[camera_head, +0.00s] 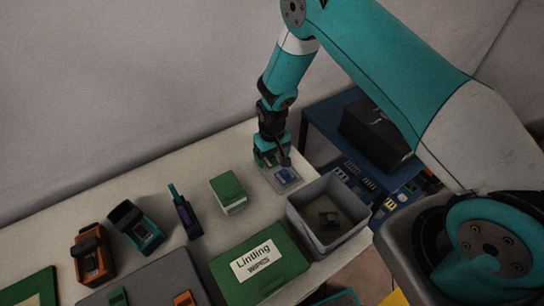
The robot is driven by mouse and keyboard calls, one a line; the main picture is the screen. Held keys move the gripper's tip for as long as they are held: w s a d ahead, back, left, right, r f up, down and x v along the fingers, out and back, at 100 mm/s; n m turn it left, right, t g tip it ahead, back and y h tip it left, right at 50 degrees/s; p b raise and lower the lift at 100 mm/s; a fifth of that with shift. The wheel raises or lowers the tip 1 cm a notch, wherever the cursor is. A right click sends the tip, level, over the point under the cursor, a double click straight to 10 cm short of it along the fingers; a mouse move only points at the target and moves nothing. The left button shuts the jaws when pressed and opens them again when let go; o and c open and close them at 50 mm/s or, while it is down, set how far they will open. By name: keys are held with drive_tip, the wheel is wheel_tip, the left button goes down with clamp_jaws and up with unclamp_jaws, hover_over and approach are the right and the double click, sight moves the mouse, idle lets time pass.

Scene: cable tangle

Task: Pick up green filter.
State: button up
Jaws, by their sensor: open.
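My gripper (272,160) points down at the far right part of the pale table, over the back edge of a small light tray. Its jaws are open. A small greenish patch shows between and beside the fingers; it may be the green filter, but it is too small and covered to tell. A blue item (287,176) lies in the tray, just to the front right of the fingers. A green box with a pale side (228,190) stands to the left of the gripper, apart from it.
A grey bin (302,221) holding a dark item stands in front. Orange (91,254) and teal (136,226) devices and a dark blue upright item (184,212) stand left. A blue shelf with a black box (374,138) is right.

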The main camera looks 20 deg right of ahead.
drive_tip(key=shift+f, duration=0.3)
drive_tip(key=c, duration=1)
